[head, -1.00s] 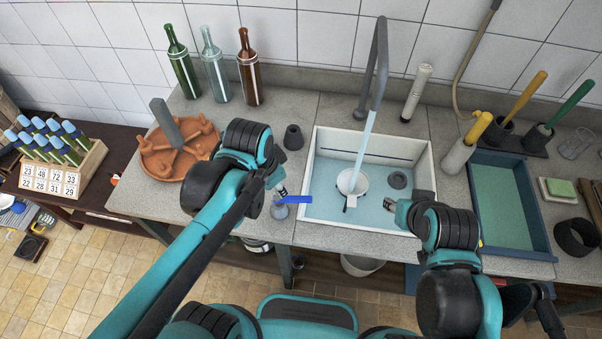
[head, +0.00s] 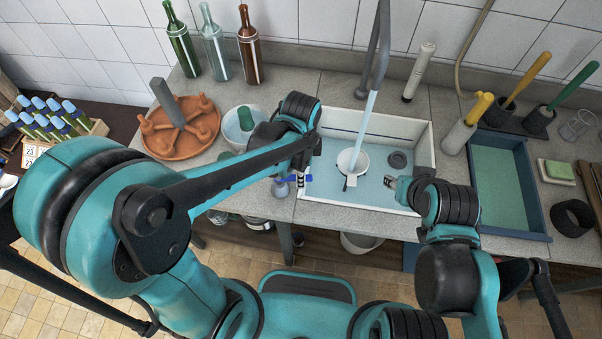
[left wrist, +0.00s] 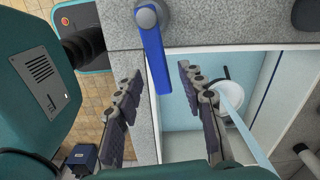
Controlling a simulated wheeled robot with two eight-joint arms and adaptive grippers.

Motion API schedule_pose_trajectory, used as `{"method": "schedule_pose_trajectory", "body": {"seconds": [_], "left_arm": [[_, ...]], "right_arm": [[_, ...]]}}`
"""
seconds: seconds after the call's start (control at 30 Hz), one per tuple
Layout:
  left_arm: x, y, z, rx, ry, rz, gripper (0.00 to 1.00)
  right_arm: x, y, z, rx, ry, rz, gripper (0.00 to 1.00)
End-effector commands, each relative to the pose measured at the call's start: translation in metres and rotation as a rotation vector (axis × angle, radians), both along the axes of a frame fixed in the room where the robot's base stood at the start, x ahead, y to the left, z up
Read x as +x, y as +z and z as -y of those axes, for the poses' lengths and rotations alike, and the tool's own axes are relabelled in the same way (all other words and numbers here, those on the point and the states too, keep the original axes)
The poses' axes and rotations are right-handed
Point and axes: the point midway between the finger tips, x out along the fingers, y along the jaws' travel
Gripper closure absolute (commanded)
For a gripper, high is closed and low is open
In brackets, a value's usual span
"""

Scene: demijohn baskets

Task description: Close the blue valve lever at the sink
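The blue valve lever (left wrist: 153,55) extends from a round grey valve knob (left wrist: 147,17) at the counter's front, by the sink's (left wrist: 208,52) left wall. In the head view the grey knob (head: 281,188) shows, but the lever is mostly covered by my left gripper (head: 300,180). In the left wrist view my left gripper (left wrist: 160,78) is open, one finger on each side of the lever's free end, with visible gaps. A light blue stream (head: 366,118) runs from the grey tap (head: 383,45) into the sink. My right gripper (head: 397,184) is at the sink's front right; its opening is unclear.
A white strainer-like cup (head: 352,162) and a dark ring (head: 398,160) are in the sink. A terracotta dish (head: 180,140) and a white bowl (head: 231,126) stand left of it. A blue tray (head: 541,228) lies to the right. Bottles (head: 249,50) line the back wall.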

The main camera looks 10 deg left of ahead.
Motion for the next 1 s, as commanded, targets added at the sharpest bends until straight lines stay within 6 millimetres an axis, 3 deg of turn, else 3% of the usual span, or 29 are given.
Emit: {"method": "schedule_pose_trajectory", "body": {"seconds": [0.3,0.47,1.0], "left_arm": [[0.0001,-0.0032,0.0000,0.000,0.001,0.000,0.60],[0.0001,-0.0032,0.0000,0.000,0.001,0.000,1.00],[0.0062,-0.0036,-0.0011,0.000,0.096,0.000,1.00]], "right_arm": [[0.0000,-0.0006,0.0000,0.000,0.000,0.000,0.60],[0.0000,-0.0006,0.0000,0.000,0.000,0.000,0.60],[0.0001,-0.0020,0.0000,0.000,0.000,0.000,0.60]]}}
